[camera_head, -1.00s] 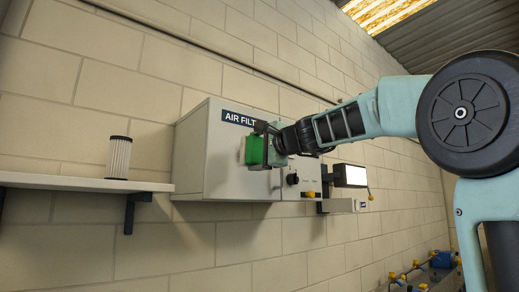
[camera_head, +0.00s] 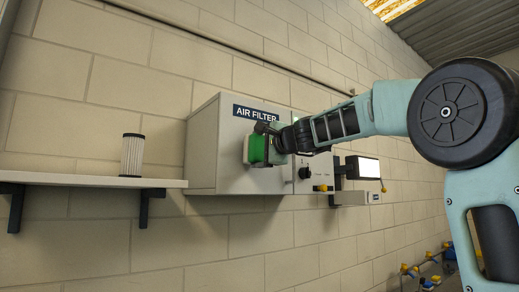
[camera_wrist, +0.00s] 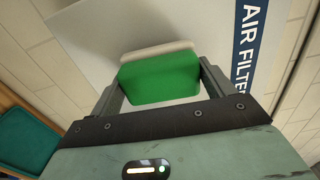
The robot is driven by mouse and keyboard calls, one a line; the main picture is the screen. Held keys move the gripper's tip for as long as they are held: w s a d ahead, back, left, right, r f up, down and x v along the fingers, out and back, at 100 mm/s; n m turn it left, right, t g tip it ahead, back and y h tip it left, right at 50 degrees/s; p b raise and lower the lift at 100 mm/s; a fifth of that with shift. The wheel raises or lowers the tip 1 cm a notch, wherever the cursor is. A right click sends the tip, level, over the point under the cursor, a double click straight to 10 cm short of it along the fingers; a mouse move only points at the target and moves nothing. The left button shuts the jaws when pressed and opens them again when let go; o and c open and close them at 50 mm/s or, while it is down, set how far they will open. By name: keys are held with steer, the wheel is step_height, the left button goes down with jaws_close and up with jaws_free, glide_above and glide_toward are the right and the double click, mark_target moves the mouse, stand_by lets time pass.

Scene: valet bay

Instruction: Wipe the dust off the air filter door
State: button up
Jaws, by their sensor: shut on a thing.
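The air filter door (camera_head: 236,165) is the grey front of a wall box, with a dark "AIR FILTER" label (camera_head: 256,114) along its top. My gripper (camera_head: 268,148) is in front of the door, shut on a green block with a pale pad, the wiper (camera_head: 256,150). In the wrist view the green wiper (camera_wrist: 160,80) sits between the two fingers, its pale pad facing the door (camera_wrist: 120,25). The pad is at or very close to the door; I cannot tell whether it touches. I cannot make out dust on the door.
A shelf (camera_head: 90,181) on the left holds a white pleated filter cylinder (camera_head: 132,155). Right of the door are a black knob (camera_head: 305,173), a yellow knob (camera_head: 320,188) and a small screen (camera_head: 367,168). A teal tray (camera_wrist: 25,140) shows at the wrist view's left.

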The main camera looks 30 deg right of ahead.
steer(key=shift+w, duration=0.95)
steer(key=shift+d, duration=0.1)
steer(key=d+b, duration=0.1)
steer(key=d, duration=0.6)
stand_by(0.8)
steer(key=shift+w, duration=0.1)
